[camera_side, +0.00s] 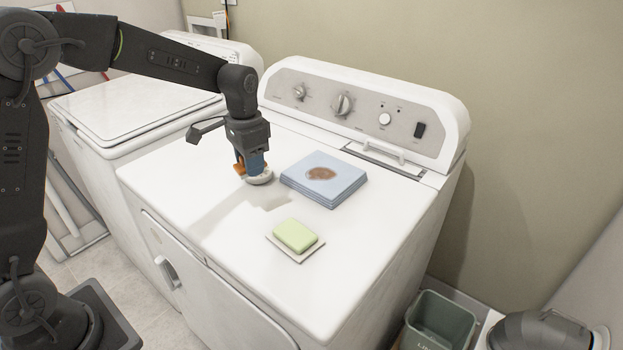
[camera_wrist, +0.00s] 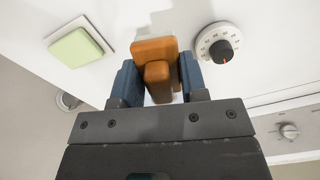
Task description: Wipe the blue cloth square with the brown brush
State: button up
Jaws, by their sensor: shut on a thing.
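The blue cloth square (camera_side: 342,187) lies as a flat folded stack on top of the white machine, with a brown stain on its upper face. It is not visible in the wrist view. My gripper (camera_side: 252,164) is to the left of the cloth in the side view and points down. Its blue fingers (camera_wrist: 158,82) are shut on the brown brush (camera_wrist: 155,50), whose orange-brown body shows between them. A bit of the brush (camera_side: 238,169) also shows in the side view. The brush's underside is hidden, and I cannot tell whether it touches the machine top.
A white round timer (camera_wrist: 205,48) with a black knob is close beside the brush; part of it (camera_side: 262,178) shows under my gripper. A green soap bar (camera_side: 295,235) sits on a pale dish (camera_side: 299,258) towards the front. The control panel (camera_side: 330,100) rises behind.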

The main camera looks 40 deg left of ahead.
aim_at(332, 169)
jog(key=w+d+r, duration=0.2)
jog(key=w+d, duration=0.6)
jog(key=w, duration=0.4)
jog(key=shift+s+a+f, duration=0.1)
jog(key=shift+s+f, duration=0.05)
jog(key=shift+f, duration=1.6)
jog(key=shift+s+a+f, duration=0.1)
jog(key=shift+f, duration=1.6)
jog(key=shift+w+f, duration=0.35)
jog(key=shift+f, duration=0.5)
jog(key=shift+c, duration=0.4)
jog(key=shift+w+d, duration=0.15)
jog(key=shift+w, duration=3.25)
jog(key=shift+r, duration=0.1)
